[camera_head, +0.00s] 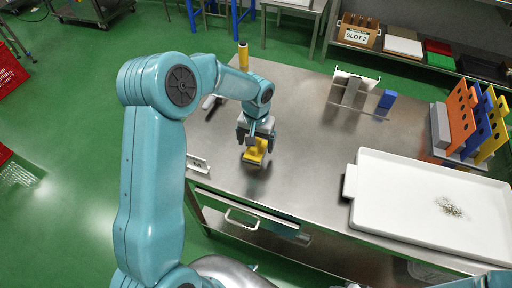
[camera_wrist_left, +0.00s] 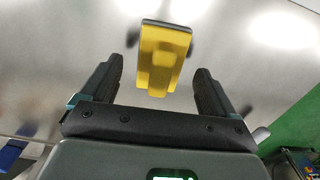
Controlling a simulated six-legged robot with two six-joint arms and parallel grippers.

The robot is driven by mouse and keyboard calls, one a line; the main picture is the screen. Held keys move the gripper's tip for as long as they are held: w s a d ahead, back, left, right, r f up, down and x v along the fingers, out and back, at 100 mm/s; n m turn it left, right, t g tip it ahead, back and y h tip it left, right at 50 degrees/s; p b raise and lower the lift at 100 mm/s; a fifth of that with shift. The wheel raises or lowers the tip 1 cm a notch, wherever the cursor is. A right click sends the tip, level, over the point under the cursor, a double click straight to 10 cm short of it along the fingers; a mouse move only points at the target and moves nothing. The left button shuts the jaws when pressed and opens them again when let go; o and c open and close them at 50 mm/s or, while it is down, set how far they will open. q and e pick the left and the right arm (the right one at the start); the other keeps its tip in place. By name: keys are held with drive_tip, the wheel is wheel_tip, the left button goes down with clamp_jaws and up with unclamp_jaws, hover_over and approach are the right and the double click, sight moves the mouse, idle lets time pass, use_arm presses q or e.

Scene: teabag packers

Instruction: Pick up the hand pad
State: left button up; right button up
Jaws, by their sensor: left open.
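The hand pad (camera_head: 255,152) is a yellow block with a raised grip, lying on the metal table near its front left edge. In the left wrist view the hand pad (camera_wrist_left: 163,58) lies just ahead of the fingertips, in line with the gap between them. My left gripper (camera_head: 256,142) points down over the hand pad, and its fingers hide part of it in the head view. In the left wrist view my left gripper (camera_wrist_left: 160,80) is open and empty between its two black fingers. My right gripper is not in view.
A white tray (camera_head: 400,232) with dark crumbs takes up the right of the metal table (camera_head: 300,110). Orange, blue and yellow holed boards (camera_head: 462,118) stand behind it. A metal stand (camera_head: 352,88) and a blue block (camera_head: 387,99) are at the back. The table's middle is clear.

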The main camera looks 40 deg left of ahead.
use_arm(q)
drive_tip(key=shift+a+f, duration=0.1)
drive_tip(key=shift+f, duration=0.75)
drive_tip(key=c, duration=1.2)
drive_tip(key=shift+o, duration=0.2)
drive_tip(key=shift+w, duration=0.1)
wheel_tip(320, 180, up, 20)
drive_tip(key=shift+o, duration=0.6)
